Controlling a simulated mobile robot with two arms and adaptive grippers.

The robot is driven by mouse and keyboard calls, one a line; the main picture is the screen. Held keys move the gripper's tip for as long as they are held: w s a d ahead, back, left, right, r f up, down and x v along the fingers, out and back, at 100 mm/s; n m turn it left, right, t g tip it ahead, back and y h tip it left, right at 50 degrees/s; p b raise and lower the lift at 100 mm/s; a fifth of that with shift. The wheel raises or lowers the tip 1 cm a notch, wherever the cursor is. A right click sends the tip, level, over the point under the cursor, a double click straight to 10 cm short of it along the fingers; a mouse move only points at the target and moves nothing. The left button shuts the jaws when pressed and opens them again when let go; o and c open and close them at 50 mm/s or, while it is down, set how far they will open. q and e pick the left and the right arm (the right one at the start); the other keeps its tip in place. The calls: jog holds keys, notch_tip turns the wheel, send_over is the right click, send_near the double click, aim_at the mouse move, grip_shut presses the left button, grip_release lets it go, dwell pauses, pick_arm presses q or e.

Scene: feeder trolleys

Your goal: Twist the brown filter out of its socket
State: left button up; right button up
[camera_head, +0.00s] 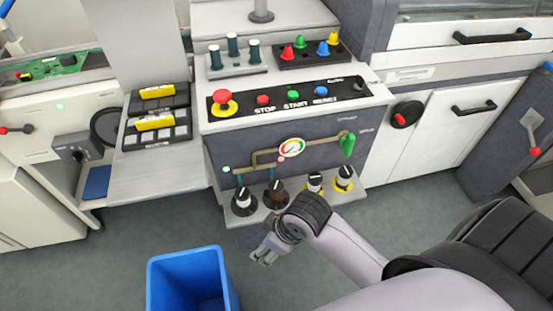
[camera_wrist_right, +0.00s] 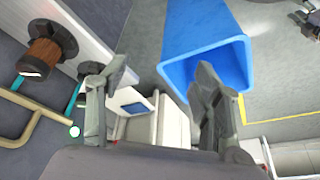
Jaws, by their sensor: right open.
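The brown filter (camera_head: 276,195) sits in a socket on the low shelf at the front of the machine, second from the left in a row of several filters. In the right wrist view the brown filter (camera_wrist_right: 45,55) shows at the upper left, outside the fingers. My right gripper (camera_head: 263,257) is open and empty in front of the shelf, apart from the filter and nearer the blue bin. In the wrist view its fingers (camera_wrist_right: 163,80) are spread with nothing between them. My left gripper is not in view.
A blue bin (camera_head: 158,275) stands on the floor to the left of my right gripper. A black-topped filter (camera_head: 243,198) is left of the brown one; yellow-based filters (camera_head: 343,180) are to its right. Brown pipes and a gauge (camera_head: 291,147) are above. The grey floor is otherwise open.

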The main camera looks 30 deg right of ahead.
jog(key=w+r+n+g, duration=0.1)
jog(key=w+n, duration=0.3)
jog(key=w, duration=0.2)
jog(key=n+g+h, duration=0.2)
jog(key=n, duration=0.1)
send_near(277, 185)
jog(key=f, duration=1)
jog(key=shift+w+a+f, duration=0.1)
jog(key=shift+a+f, duration=0.1)
jog(key=shift+f, duration=0.1)
jog(key=shift+c, duration=0.2)
jog(key=c, duration=1.2)
jog(key=shift+r+m+p, duration=0.1)
jog(key=shift+m+p, duration=0.7)
jog(key=shift+c, duration=0.3)
jog(key=shift+m+p, duration=2.1)
jog(key=shift+p, duration=0.2)
jog(key=shift+m+p, duration=0.6)
jog(key=shift+m, duration=0.1)
